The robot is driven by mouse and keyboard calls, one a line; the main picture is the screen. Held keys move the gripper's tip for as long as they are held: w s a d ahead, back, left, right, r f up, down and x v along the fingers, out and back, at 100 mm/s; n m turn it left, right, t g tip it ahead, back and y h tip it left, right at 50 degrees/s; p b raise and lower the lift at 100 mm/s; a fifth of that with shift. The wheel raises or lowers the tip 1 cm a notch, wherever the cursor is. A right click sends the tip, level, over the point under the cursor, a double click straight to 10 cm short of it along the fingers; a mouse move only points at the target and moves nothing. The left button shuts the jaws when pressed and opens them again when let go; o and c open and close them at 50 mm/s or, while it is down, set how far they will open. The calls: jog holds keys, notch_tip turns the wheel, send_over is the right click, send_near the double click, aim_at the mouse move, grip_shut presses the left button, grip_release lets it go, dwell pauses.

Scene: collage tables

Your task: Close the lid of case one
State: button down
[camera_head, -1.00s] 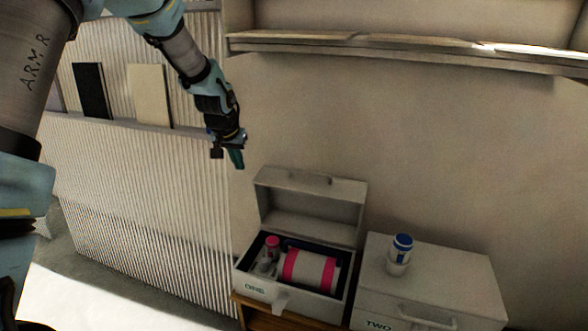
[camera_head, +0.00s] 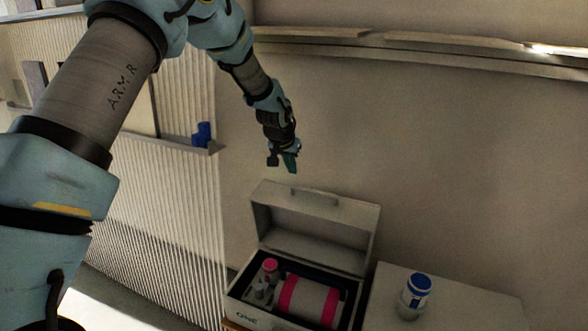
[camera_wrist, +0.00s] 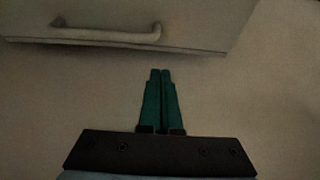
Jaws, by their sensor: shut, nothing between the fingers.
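Case one (camera_head: 243,316) is a white box at the lower middle of the head view, marked ONE on its front. Its lid (camera_head: 315,228) stands raised at the back, with a handle on it. Inside lie a white roll with pink bands (camera_head: 308,299) and a small pink-capped bottle (camera_head: 270,270). My gripper (camera_head: 291,168) has its green fingers together, empty, pointing down just above the lid's top edge. In the wrist view the fingers (camera_wrist: 160,72) are side by side, and the lid (camera_wrist: 200,38) with its handle shows at the top, apart from them.
A second white case (camera_head: 460,305) stands close to the right, with a blue-capped bottle (camera_head: 415,295) on its closed top. A wall shelf (camera_head: 420,45) runs above. A ribbed panel with a ledge (camera_head: 175,147) stands at left, holding a blue object (camera_head: 202,134).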

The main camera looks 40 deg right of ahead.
jog(key=x, duration=0.8)
jog(key=shift+f+p, duration=0.1)
jog(key=shift+p, duration=0.3)
